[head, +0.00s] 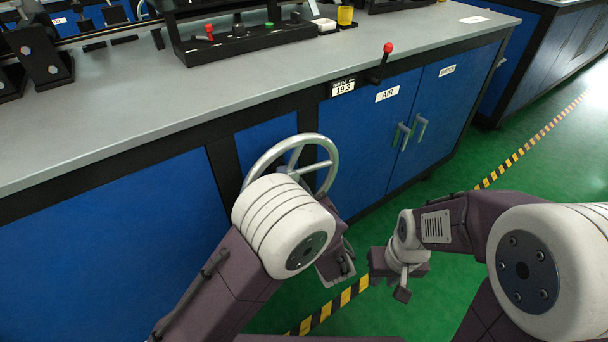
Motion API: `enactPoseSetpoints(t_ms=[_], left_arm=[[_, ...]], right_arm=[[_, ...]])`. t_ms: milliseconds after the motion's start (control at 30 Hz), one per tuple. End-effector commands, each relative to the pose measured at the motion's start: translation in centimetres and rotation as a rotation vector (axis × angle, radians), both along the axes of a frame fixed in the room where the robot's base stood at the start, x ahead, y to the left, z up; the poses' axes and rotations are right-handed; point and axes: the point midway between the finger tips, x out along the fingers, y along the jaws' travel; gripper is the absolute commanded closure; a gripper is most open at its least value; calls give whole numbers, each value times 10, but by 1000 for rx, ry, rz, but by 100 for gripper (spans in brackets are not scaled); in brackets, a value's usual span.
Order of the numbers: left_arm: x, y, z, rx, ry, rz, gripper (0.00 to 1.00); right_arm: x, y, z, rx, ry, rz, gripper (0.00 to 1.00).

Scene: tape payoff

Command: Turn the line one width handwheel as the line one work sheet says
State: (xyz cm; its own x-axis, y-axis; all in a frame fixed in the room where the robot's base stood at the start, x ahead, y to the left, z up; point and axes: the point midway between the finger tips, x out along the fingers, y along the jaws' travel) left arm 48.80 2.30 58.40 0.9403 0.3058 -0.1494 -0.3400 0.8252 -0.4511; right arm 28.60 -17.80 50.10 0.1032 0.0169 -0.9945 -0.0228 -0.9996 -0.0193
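The grey handwheel (325,150) is on the front of the bench, below the worktop. Its lower left part is hidden behind my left arm's white joint. A small display (343,87) above it to the right reads 19.3, apparently under the word WIDTH. My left gripper (343,266) shows only in part, below and right of the wheel in the picture; its fingers are unclear, and I see no grip on the rim. My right gripper (402,288) hangs over the green floor, away from the wheel, pointing down. I cannot make out its finger gap. No work sheet is readable.
A red-knobbed lever (387,48) sticks out at the worktop edge above the AIR label (387,93). Blue cupboard doors with grey handles (420,130) stand right of the wheel. A black rack (245,43), a yellow cup (345,15) and a white sheet (474,19) are on the worktop.

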Motion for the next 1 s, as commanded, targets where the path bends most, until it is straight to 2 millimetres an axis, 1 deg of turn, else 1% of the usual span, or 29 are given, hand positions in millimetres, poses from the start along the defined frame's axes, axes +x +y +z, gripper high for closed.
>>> enactPoseSetpoints(t_ms=[33,100,400,633,1000], left_arm=[[-2,2,3,27,23,0,100],[-4,5,1,61,48,-1,100],[-10,13,-5,168,124,-1,100],[-12,16,-8,196,145,-1,100],[-12,16,-9,199,146,-2,100]], right_arm=[[0,0,10,0,0,0,77],[0,0,17,0,0,0,77],[0,0,33,0,0,0,77],[0,0,37,0,0,0,77],[0,0,36,0,0,0,77]])
